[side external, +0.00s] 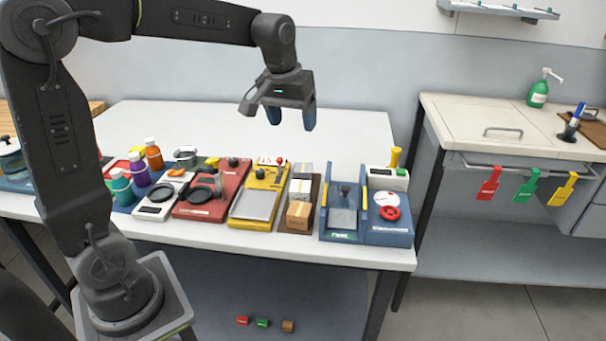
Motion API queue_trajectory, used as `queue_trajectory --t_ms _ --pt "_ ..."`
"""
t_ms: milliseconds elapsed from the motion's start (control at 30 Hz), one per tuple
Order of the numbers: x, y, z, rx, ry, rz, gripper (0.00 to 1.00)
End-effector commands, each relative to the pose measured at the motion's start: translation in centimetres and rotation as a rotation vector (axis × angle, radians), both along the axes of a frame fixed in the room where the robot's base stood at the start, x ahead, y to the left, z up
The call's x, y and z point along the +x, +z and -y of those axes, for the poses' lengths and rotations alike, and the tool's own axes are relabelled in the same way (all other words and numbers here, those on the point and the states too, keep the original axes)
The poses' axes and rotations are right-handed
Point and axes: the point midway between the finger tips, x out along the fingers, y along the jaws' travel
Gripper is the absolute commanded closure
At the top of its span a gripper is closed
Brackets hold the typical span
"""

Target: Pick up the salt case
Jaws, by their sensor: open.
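My gripper (291,119) hangs open and empty above the white table (190,117), its blue fingertips apart and pointing down. It is well above and behind the row of stations. I cannot tell which thing is the salt case, as no label is readable at this size. A brown tray (313,203) right of the middle of the row holds a cardboard box (298,215) at its front, with paler boxes (300,188) behind it. These boxes are below my gripper and not touched by it.
Left of the boxes stand a yellow station (256,207), a red station (213,200) and several bottles (153,155). On the right are blue stations (388,233). Small blocks (263,323) lie below the table. The table's back is clear. A counter (500,118) stands at right.

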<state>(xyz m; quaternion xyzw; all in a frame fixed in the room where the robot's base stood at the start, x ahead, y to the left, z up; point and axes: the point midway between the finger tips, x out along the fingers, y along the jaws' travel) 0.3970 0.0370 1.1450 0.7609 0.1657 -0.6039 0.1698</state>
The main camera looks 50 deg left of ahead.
Motion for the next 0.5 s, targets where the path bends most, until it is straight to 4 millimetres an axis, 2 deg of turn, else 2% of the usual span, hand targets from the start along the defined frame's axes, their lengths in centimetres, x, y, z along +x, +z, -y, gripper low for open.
queue_trajectory --t_ms 33,200,333,500 --pt "2.0 -1.1 -1.5 -0.012 0.048 -0.031 0.30" --pt "7.2 -4.9 -6.1 -0.048 0.200 -0.110 0.30" --pt "9.9 -8.1 -9.3 -0.069 0.298 -0.160 0.30" --pt "11.6 -11.0 -11.8 -0.086 0.375 -0.197 0.30"
